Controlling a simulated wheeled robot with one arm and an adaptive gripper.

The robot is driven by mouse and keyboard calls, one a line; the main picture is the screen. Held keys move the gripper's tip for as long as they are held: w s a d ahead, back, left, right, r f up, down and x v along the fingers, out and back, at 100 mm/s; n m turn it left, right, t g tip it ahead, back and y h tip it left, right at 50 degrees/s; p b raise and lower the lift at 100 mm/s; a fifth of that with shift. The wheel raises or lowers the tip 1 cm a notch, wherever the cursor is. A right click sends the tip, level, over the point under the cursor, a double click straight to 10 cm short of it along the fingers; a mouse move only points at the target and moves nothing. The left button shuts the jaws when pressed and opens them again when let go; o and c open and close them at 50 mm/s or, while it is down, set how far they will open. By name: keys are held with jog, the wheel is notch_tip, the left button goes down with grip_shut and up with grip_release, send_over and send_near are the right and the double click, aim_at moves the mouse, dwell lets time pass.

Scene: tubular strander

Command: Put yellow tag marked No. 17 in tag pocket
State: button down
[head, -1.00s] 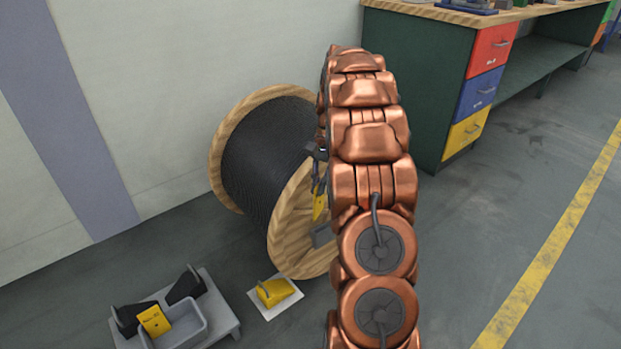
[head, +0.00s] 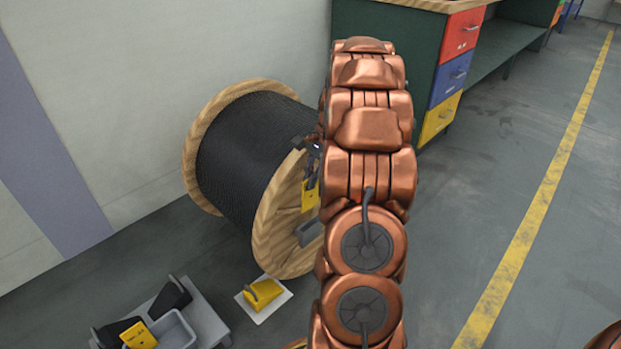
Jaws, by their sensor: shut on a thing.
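My gripper (head: 313,160) is partly hidden behind my copper arm, at the right flange of the cable reel (head: 292,222). It is shut on a yellow tag (head: 308,197), which hangs below the fingers in front of the wooden flange. Any number on this tag is too small to read. A grey box-like piece (head: 309,232), seemingly the tag pocket, sits on the flange just below the tag. A gap shows between them. My arm hides the flange's right side.
Another yellow tag (head: 138,335) stands by a grey tray (head: 174,330) on a low grey stand, lower left. A yellow block (head: 262,294) sits on a white sheet (head: 250,310) on the floor. A green workbench (head: 385,60) stands behind. Floor at right is open.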

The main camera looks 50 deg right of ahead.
jog(key=shift+r+p, duration=0.15)
jog(key=shift+p, duration=0.2)
notch_tip(320, 180, down, 11)
jog(key=shift+p, duration=0.45)
dwell(1.6)
dwell(0.4)
jog(key=c, duration=1.2)
grip_release()
jog(key=shift+c, duration=0.2)
jog(key=v, duration=1.1)
jog(key=shift+d+r, duration=0.15)
jog(key=shift+r, duration=0.2)
